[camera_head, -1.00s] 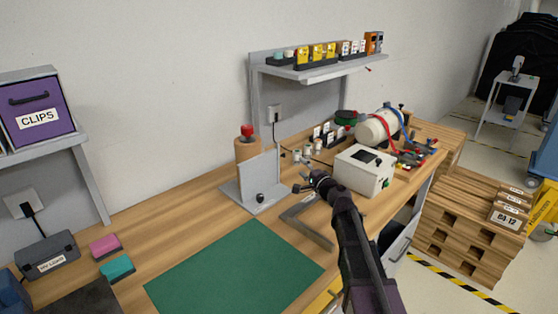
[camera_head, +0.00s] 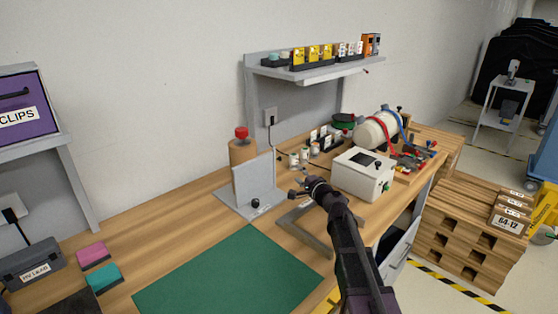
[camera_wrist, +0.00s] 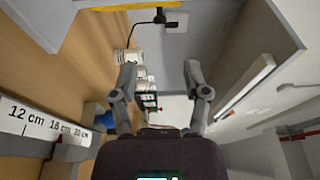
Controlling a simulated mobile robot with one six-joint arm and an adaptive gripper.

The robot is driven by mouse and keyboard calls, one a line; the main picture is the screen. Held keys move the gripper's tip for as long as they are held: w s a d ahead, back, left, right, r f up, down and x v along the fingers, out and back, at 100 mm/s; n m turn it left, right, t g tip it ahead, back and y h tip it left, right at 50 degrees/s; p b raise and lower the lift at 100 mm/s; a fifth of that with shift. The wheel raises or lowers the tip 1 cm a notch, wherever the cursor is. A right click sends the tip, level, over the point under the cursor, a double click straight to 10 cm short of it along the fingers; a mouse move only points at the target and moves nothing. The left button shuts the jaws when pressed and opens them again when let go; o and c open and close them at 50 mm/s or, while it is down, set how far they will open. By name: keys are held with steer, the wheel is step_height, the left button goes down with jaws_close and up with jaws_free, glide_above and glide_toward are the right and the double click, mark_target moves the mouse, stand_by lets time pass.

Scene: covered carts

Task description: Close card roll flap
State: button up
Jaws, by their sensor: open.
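A brown card roll (camera_head: 242,150) with a red knob on top stands on the bench against the wall. An upright grey panel (camera_head: 254,180) stands in front of it on a grey base plate (camera_head: 230,205) with a black knob (camera_head: 255,203). I cannot tell for sure whether this panel is the flap. My gripper (camera_head: 301,185) is to the right of the panel, apart from it, above the bench. In the wrist view its two fingers (camera_wrist: 159,72) are spread with nothing between them.
A white box (camera_head: 362,174) stands right of my gripper. A flat grey angle piece (camera_head: 305,232) lies below my arm. A green mat (camera_head: 230,275) covers the front. A shelf (camera_head: 315,70) hangs above. A ruler strip (camera_wrist: 40,125) shows in the wrist view.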

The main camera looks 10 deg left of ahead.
mark_target(280, 159)
steer(key=x, duration=1.3)
jaws_close()
